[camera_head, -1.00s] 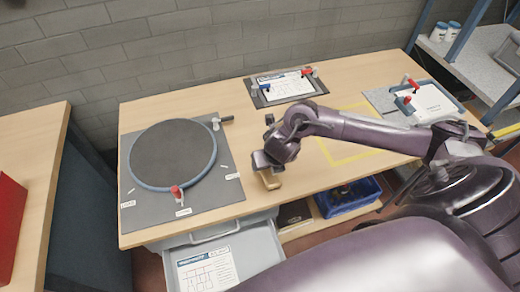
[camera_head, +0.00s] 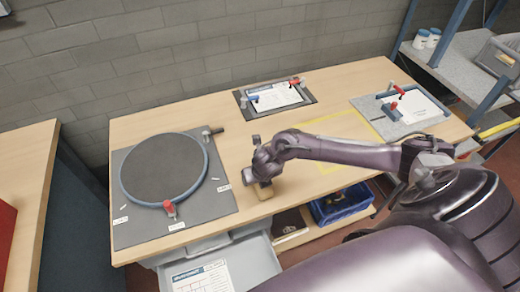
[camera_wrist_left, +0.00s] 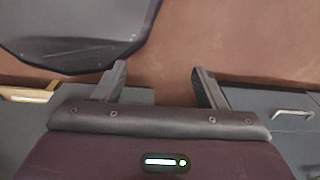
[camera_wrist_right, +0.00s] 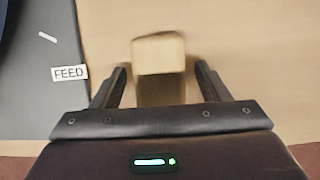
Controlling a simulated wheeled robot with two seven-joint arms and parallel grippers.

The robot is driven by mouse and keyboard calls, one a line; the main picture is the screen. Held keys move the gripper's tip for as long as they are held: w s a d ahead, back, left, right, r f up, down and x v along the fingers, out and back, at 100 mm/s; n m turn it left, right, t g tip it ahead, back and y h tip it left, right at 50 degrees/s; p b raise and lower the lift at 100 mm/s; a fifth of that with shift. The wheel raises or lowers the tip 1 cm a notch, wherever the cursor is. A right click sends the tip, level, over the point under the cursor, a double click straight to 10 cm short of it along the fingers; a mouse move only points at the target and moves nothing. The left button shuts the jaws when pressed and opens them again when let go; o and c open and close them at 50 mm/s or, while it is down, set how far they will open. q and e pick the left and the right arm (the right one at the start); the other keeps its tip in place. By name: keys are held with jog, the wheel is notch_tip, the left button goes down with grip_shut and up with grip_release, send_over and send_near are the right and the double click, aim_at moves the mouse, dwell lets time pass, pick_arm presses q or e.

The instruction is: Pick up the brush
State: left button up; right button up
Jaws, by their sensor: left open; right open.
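The brush (camera_head: 264,192) is a small pale wooden block near the front edge of the table (camera_head: 300,205), right of the round dark disc. In the right wrist view the brush (camera_wrist_right: 158,72) lies between the two fingers of my right gripper (camera_wrist_right: 160,85), with a gap on each side.
The disc (camera_head: 163,168) sits on a grey mat with a red-handled clamp. An open drawer (camera_head: 254,262) juts out below the table, beside a blue crate (camera_head: 340,207). The table's middle is mostly clear.

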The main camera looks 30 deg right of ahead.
jog(key=shift+f, duration=0.2)
jog(key=c, duration=1.1)
jog(key=shift+r, duration=0.15)
